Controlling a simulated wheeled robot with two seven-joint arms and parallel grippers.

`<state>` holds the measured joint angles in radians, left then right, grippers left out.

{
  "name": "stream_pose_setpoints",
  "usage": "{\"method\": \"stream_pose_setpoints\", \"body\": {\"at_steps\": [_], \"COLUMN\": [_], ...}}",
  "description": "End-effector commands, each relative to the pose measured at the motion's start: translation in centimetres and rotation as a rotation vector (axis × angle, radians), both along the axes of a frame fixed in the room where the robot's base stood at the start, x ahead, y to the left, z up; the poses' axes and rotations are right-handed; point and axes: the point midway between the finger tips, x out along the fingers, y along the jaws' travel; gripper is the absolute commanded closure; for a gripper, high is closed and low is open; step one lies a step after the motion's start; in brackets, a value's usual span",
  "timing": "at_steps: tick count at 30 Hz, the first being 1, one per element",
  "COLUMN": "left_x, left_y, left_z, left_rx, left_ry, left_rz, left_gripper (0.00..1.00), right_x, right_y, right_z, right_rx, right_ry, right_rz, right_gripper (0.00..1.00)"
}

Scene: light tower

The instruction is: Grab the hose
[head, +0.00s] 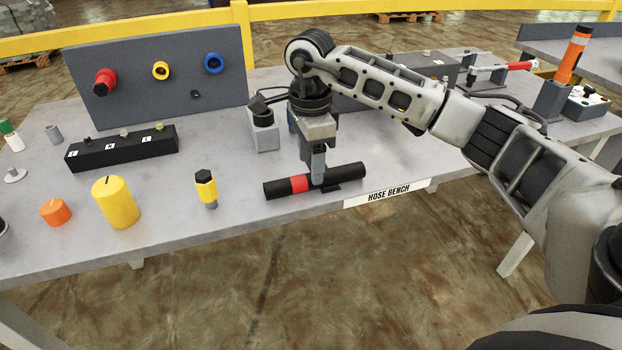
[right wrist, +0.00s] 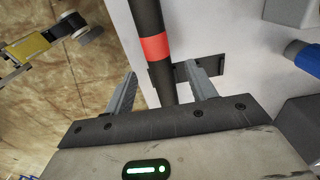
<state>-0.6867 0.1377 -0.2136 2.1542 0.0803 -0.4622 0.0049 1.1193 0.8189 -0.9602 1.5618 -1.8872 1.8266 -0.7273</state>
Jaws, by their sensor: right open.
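The hose is a short, straight black tube (head: 345,174) with a red band. It lies along the front edge of the bench, above a dark rest. My right gripper (head: 318,168) points down over the hose, just right of the red band. In the right wrist view the hose (right wrist: 146,18) runs between the two spread fingers of the right gripper (right wrist: 160,72), with a finger on each side. The gripper is open and does not grip it. Whether a finger touches the hose is hard to tell. My left gripper is not in view.
The grey bench (head: 250,185) carries a yellow-black fitting (head: 206,188), a yellow cylinder (head: 116,203), an orange cap (head: 55,212) and a black block (head: 122,148). A grey panel with coloured ports (head: 130,75) stands behind. A grey box (head: 263,133) stands close behind my gripper.

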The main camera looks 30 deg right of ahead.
Motion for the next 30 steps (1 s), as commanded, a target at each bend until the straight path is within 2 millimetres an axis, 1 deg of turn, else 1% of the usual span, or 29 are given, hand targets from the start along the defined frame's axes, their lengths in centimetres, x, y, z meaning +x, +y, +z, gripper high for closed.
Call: {"method": "stream_pose_setpoints", "body": {"at_steps": [1,3,6,14,15,17,18,19,20,30], "left_x": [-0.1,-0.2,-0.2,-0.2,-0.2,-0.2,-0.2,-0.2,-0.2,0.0], "left_y": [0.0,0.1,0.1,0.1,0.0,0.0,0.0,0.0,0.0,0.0], "left_z": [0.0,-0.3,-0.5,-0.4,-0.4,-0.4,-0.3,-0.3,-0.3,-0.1], "left_rx": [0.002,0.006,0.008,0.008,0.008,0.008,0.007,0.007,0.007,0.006], "left_ry": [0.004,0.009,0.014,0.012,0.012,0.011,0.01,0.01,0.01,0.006], "left_rz": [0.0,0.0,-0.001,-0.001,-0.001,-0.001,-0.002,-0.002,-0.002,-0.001], "left_gripper": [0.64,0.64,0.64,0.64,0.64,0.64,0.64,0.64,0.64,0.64], "right_x": [-0.2,-0.2,-0.1,-0.1,-0.1,-0.1,-0.1,-0.1,-0.1,-0.1], "right_y": [-0.1,0.0,0.0,0.0,0.0,0.0,0.0,0.0,0.0,0.0], "right_z": [-0.8,-1.8,-2.6,-2.8,-2.8,-2.8,-2.8,-2.8,-2.8,-2.5], "right_rx": [0.001,0.001,0.0,0.002,0.002,0.002,0.002,0.002,0.002,0.002], "right_ry": [0.004,0.003,0.002,0.0,0.0,0.0,0.0,0.0,0.0,-0.001], "right_rz": [0.0,0.0,0.0,0.0,0.0,0.0,0.0,0.0,0.0,0.0], "right_gripper": [0.44,0.44,0.44,0.44,0.55,0.72,0.83,0.91,0.94,0.94]}}
